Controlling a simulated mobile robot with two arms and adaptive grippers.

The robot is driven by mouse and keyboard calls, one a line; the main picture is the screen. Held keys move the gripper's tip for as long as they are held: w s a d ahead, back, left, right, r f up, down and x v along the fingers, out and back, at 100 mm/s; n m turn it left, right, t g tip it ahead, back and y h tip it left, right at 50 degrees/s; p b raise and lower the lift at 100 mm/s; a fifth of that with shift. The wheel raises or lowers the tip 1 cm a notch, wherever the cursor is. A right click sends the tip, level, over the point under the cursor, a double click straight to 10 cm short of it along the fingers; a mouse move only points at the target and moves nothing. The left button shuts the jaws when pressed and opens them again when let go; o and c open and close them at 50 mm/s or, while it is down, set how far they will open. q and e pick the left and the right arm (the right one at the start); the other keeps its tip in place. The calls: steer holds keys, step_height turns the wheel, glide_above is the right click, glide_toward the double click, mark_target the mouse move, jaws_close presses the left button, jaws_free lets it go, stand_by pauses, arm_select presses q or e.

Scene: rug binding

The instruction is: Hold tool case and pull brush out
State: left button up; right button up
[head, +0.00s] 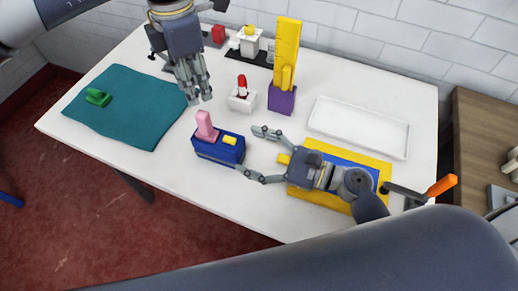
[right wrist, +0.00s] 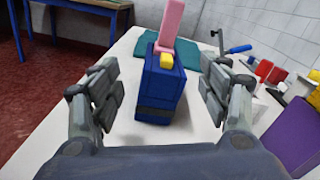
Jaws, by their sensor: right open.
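The tool case is a blue box (head: 215,150) near the table's front edge. A pink brush (head: 205,126) stands upright in its top, beside a small yellow block (head: 230,140). My right gripper (head: 250,150) is open, just right of the case, fingers pointing at it. In the right wrist view the blue case (right wrist: 160,88) stands between and beyond the two spread fingers, with the pink brush (right wrist: 174,28) rising from it. My left gripper (head: 198,97) hangs above and behind the case, fingers down. Its finger gap is unclear, and I see nothing held.
A teal cloth (head: 130,120) with a green piece (head: 98,97) lies left. Behind are a white holder (head: 242,104) with a red-topped item and a yellow tool in a purple block (head: 282,100). A white tray (head: 360,127) and yellow-blue mat (head: 375,164) lie right.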

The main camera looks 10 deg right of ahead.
mark_target(204, 122)
steer(key=m, duration=0.1)
steer(key=d+f+m, duration=0.1)
steer(key=shift+w+m, duration=0.25)
steer(key=shift+m, duration=0.15)
steer(key=shift+w, duration=0.1)
steer(key=x, duration=1)
steer(key=shift+a, duration=0.3)
steer(key=c, duration=1.3)
arm_select(q)
steer(key=shift+o, duration=1.4)
arm_select(e)
steer(key=shift+c, duration=0.5)
arm_select(q)
steer(key=m, duration=0.5)
steer(key=shift+m, duration=0.3)
steer(key=m, duration=0.4)
steer(key=shift+f, duration=0.1)
steer(key=shift+m, duration=0.3)
step_height(204, 122, down, 12)
